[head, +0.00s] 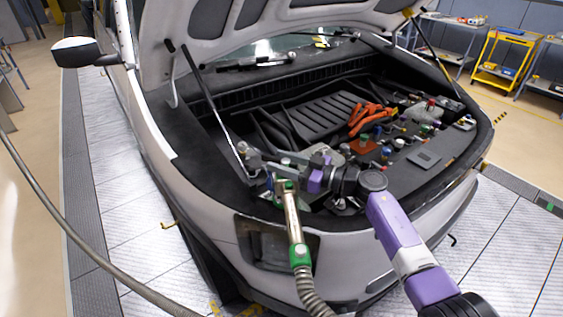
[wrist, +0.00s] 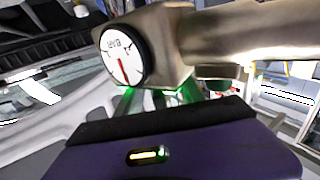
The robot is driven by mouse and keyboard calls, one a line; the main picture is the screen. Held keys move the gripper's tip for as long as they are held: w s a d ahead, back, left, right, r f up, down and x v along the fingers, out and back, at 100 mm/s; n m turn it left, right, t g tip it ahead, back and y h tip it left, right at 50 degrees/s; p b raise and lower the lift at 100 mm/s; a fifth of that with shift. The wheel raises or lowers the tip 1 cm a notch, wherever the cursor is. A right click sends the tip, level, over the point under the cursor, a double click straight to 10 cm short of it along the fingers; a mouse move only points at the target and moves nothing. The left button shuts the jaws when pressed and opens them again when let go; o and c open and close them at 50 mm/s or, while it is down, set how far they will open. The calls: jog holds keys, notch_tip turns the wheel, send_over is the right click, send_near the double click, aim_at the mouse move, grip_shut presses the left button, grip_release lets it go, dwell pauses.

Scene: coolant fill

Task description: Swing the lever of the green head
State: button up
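The green head (head: 289,188) is a metal filling piece with green parts. It sits at the front left edge of the open engine bay, with a metal handle and a green collar (head: 300,256) below it. In the wrist view, its metal body (wrist: 180,55) and a round white gauge (wrist: 124,56) with a red needle are close up, with green parts just beneath. My purple gripper (head: 312,178) is right beside the head, at its upper right. In the wrist view, its purple body fills the bottom and hides what lies below the head. I cannot make out the lever or the fingertips clearly.
A corrugated hose (head: 314,298) hangs from the collar along the white car's front. The raised hood (head: 270,30) and its thin prop rods stand above. Orange cables (head: 368,117) and several coloured caps lie in the bay to the right.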

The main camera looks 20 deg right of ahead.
jog(key=shift+s+d, duration=0.1)
jog(key=v, duration=0.7)
jog(key=shift+s+d, duration=0.2)
